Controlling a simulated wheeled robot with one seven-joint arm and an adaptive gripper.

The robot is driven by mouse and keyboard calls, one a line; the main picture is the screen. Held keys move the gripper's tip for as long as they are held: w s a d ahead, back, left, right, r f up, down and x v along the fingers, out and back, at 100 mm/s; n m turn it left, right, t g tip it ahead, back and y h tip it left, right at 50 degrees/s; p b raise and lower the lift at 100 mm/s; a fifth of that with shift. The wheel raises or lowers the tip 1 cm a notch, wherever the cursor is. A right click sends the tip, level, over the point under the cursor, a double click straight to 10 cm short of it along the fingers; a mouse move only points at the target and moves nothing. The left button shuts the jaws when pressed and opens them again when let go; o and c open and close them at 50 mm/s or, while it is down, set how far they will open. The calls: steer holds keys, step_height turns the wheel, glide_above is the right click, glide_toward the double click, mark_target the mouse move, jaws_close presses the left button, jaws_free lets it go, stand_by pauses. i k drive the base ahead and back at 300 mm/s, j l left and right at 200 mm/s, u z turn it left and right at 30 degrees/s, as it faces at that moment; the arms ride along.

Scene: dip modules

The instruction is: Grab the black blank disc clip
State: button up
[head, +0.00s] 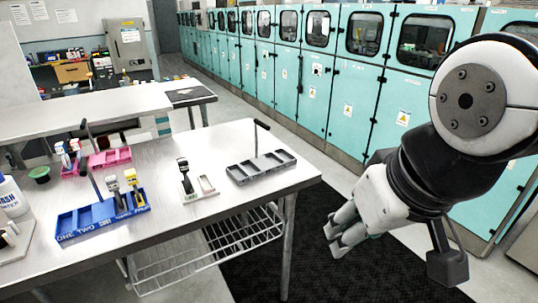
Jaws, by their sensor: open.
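A small upright clip with a dark body and a pale top (184,176) stands on the metal table, between the blue tray and the dark grey tray; it looks like the black blank disc clip, but it is too small to be sure. A small pale holder (207,186) lies just right of it. My gripper (341,236) is at the right, past the table's right edge and well apart from the clip. It points down and left, is open, and holds nothing that I can see.
The metal table (215,228) carries a blue tray (85,222) with upright clips, a pink tray (109,157) and a dark grey tray (262,168) with a tall handle. A wire shelf (205,250) hangs below. Teal cabinets (345,105) line the back. Bare tabletop lies in front of the clip.

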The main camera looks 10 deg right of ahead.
mark_target(183, 163)
steer(key=i+l+u, duration=0.15)
steer(key=i, duration=0.35)
steer(key=i+l+u, duration=0.15)
steer(key=i+l, duration=0.25)
steer(key=i, duration=0.15)
steer(key=i+l+u, duration=0.15)
steer(key=i+l, duration=0.2)
steer(key=i, duration=0.15)
